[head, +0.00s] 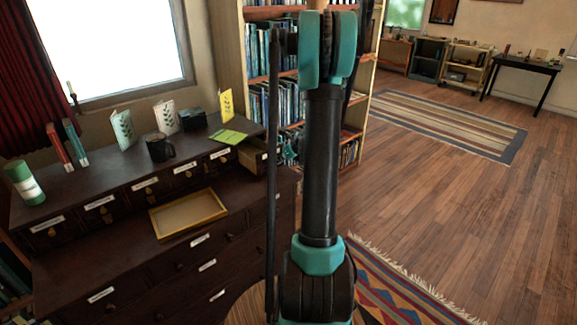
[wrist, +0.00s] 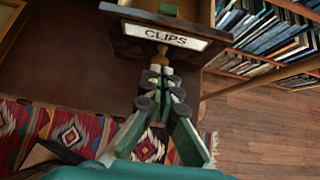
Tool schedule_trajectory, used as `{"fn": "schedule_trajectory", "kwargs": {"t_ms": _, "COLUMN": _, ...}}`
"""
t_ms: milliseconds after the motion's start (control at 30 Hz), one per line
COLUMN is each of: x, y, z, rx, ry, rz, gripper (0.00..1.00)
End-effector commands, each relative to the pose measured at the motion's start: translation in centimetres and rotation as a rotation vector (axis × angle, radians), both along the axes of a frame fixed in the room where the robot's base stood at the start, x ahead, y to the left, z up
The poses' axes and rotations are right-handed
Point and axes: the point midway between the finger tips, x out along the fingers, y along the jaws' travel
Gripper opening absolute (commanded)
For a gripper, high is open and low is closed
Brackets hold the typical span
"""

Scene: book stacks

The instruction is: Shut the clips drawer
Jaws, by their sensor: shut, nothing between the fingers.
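The clips drawer (wrist: 165,48) has a white label reading CLIPS and a small brass-coloured knob (wrist: 162,58) below it. In the head view the clips drawer (head: 254,157) stands pulled out at the right end of the upper drawer row. My gripper (wrist: 160,72) is shut and empty, its fingertips pointing at the drawer front just below the knob. I cannot tell whether the tips touch it. In the head view my gripper is mostly hidden near the bookcase.
The dark cabinet (head: 120,262) holds several other labelled drawers, which look shut. A wooden tray (head: 188,213) sits on its lower ledge. A mug (head: 158,147), cards and books stand on top. A bookcase (head: 258,40) is close behind the drawer. Open floor lies to the right.

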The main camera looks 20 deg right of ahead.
Motion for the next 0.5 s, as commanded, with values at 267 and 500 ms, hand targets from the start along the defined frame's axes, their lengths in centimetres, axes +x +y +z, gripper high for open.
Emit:
{"fn": "schedule_trajectory", "kwargs": {"t_ms": 267, "x": 7.0, "y": 2.6, "z": 0.0, "rx": 0.0, "ry": -0.001, "rz": 0.004, "gripper": 0.0}}
{"fn": "schedule_trajectory", "kwargs": {"t_ms": 500, "x": 11.4, "y": 4.2, "z": 0.0, "rx": -0.001, "ry": 0.0, "rz": 0.002, "gripper": 0.0}}
